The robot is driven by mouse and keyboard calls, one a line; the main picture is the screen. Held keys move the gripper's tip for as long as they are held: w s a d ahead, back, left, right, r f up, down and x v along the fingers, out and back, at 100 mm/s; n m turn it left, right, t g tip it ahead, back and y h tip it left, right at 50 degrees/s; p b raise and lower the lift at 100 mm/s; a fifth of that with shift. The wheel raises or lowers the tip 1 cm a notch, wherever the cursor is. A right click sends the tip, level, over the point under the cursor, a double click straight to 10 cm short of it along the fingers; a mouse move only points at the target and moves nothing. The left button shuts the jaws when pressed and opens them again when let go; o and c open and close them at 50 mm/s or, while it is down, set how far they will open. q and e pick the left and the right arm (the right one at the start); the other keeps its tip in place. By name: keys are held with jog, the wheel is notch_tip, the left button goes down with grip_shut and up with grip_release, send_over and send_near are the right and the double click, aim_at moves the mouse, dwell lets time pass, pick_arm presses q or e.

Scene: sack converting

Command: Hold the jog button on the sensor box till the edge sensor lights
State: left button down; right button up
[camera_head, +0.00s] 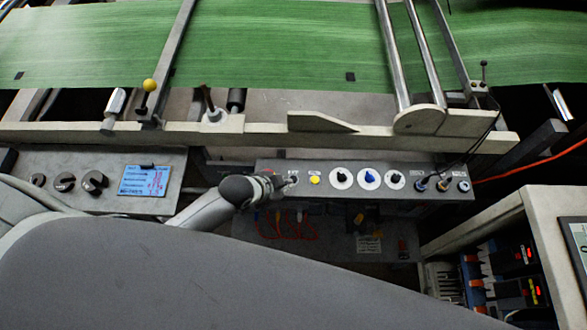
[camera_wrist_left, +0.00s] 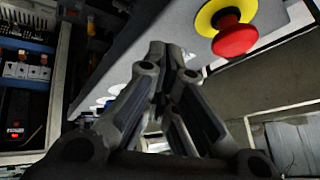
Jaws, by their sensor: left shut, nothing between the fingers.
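The grey sensor box (camera_head: 440,172) sits below the web frame in the head view. Its top carries a small yellow button (camera_head: 315,180), three round dials and several connectors at the right. My left gripper (camera_head: 289,183) is at the box's left part, just left of the yellow button. Its fingers (camera_wrist_left: 167,52) are shut with nothing between them. I cannot tell whether the tips touch the panel, and they may cover a button there. Which button is the jog button is not readable. I cannot pick out the edge sensor or a light on it.
Green web (camera_head: 270,45) runs across the top behind a pale rail (camera_head: 320,137). A panel with a blue display (camera_head: 144,181) stands left. A red mushroom button (camera_wrist_left: 236,37) on a yellow ring is near my fingers. A cabinet (camera_head: 545,215) stands right.

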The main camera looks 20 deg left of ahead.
pick_arm(q)
jog(key=w+d+r+m+t+h+p, duration=0.1)
jog(key=w+d+r+m+h, duration=0.1)
jog(key=w+r+m, duration=0.2)
notch_tip(320, 180, up, 5)
jog(key=m, duration=0.2)
jog(key=shift+w+f+m+h+p, duration=0.2)
jog(key=shift+w+m+h+p, duration=0.1)
jog(key=shift+w+m+p, duration=0.1)
jog(key=b, duration=0.8)
send_over(295, 181)
notch_tip(295, 181, down, 8)
jog(key=shift+s+r, duration=0.1)
jog(key=shift+f, duration=0.5)
jog(key=shift+f, duration=0.4)
